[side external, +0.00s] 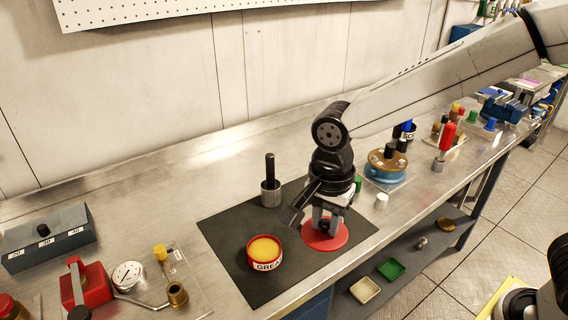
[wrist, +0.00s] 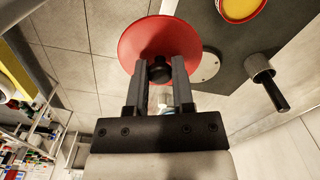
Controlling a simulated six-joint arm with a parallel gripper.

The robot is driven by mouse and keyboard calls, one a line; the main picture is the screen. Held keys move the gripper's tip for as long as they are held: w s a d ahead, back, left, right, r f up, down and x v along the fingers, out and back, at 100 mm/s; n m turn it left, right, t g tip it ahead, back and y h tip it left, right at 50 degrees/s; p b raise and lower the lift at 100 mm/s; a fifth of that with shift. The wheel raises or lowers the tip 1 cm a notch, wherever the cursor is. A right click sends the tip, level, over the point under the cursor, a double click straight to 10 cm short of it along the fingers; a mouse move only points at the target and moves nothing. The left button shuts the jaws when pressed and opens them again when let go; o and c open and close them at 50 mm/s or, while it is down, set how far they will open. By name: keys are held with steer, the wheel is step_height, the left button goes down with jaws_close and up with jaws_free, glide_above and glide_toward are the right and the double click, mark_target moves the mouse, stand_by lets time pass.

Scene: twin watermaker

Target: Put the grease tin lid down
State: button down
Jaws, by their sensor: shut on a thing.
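The grease tin lid (side external: 338,239) is a red disc with a dark knob, low over or on the right part of the dark mat (side external: 225,222). I cannot tell whether it touches the mat. My gripper (side external: 325,227) points down and is shut on the lid's knob. In the wrist view my gripper (wrist: 161,66) has both fingers against the black knob, with the red lid (wrist: 133,46) beyond the fingertips. The open grease tin (side external: 264,254), red with a white label and yellow grease, stands on the mat left of the lid. Part of the tin (wrist: 238,9) shows in the wrist view.
A metal holder with a black-handled tool (side external: 270,188) stands at the mat's back. A white cylinder (side external: 381,201) and a blue round housing (side external: 385,172) stand to the right. A gauge (side external: 128,275) and red block lie left. The bench's front edge is close to the lid.

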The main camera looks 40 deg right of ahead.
steer(key=shift+w+a, duration=0.15)
steer(key=shift+w, duration=0.55)
steer(key=w+a+f, duration=0.2)
steer(key=w+f, duration=0.1)
steer(key=w, duration=0.9)
steer(key=shift+w+f, duration=0.2)
steer(key=shift+w, duration=0.15)
glide_above(229, 223)
steer(key=shift+s+d+f, duration=0.1)
steer(key=shift+s+f, duration=0.05)
steer(key=shift+f, duration=2.15)
steer(key=shift+s+f, duration=0.1)
steer(key=shift+f, duration=2.15)
steer(key=shift+w+f, duration=0.1)
steer(key=shift+f, duration=0.05)
steer(key=shift+w+f, duration=0.2)
steer(key=shift+f, duration=1.55)
